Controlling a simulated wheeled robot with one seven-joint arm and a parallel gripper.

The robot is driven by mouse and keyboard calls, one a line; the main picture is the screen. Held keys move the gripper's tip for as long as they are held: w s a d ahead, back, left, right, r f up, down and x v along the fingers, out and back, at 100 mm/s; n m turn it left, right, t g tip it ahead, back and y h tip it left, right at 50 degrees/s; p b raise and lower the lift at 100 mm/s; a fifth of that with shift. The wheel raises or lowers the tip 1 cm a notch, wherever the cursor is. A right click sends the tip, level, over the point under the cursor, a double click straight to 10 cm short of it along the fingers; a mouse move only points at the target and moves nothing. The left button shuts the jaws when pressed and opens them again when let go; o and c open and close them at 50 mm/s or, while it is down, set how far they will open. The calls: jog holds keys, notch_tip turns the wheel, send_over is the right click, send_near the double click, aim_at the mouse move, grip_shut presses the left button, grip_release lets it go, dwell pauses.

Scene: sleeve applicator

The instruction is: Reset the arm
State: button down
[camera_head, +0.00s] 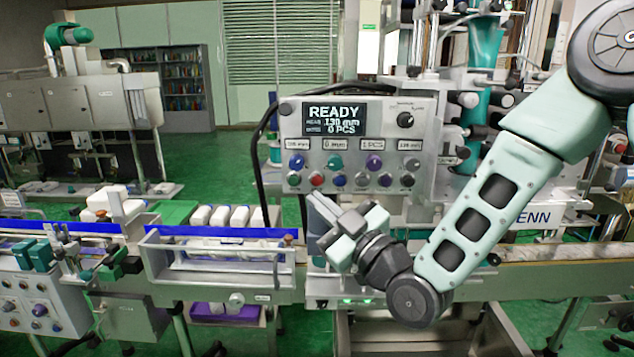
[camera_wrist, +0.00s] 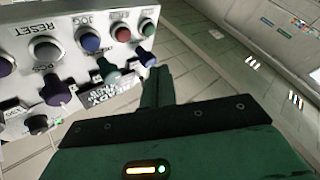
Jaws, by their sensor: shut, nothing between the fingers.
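My gripper (camera_head: 322,210) is just below the lower left part of the control panel (camera_head: 291,122), with its fingers pointing up and left. The fingers are together with nothing between them; the closed fingers also show in the wrist view (camera_wrist: 159,84). I cannot tell from the head view whether a fingertip touches the panel. The wrist view shows the button face of a panel (camera_wrist: 72,20) at upper left, with labels such as RESET and JOG and several coloured buttons and knobs. My arm runs from the upper right down to the gripper.
The display (camera_head: 336,118) reads READY. A conveyor (camera_head: 560,248) runs across behind and below my arm. A clear-walled guide section (camera_head: 215,258) and white boxes (camera_head: 240,216) are to the left. A second control box (camera_head: 38,300) stands at lower left.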

jog(key=s+f+m+g+h, duration=0.1)
jog(key=s+f+g+h, duration=0.6)
jog(key=s+f+g, duration=0.25)
jog(key=s+d+m+g+h, duration=0.2)
jog(key=s+d, duration=0.4)
jog(key=s, duration=0.3)
jog(key=s+d+m+g+h, duration=0.3)
jog(key=s+d, duration=0.3)
jog(key=s, duration=0.4)
jog(key=shift+d+g+h, duration=0.35)
jog(key=shift+g+h, duration=0.35)
jog(key=shift+g, duration=0.15)
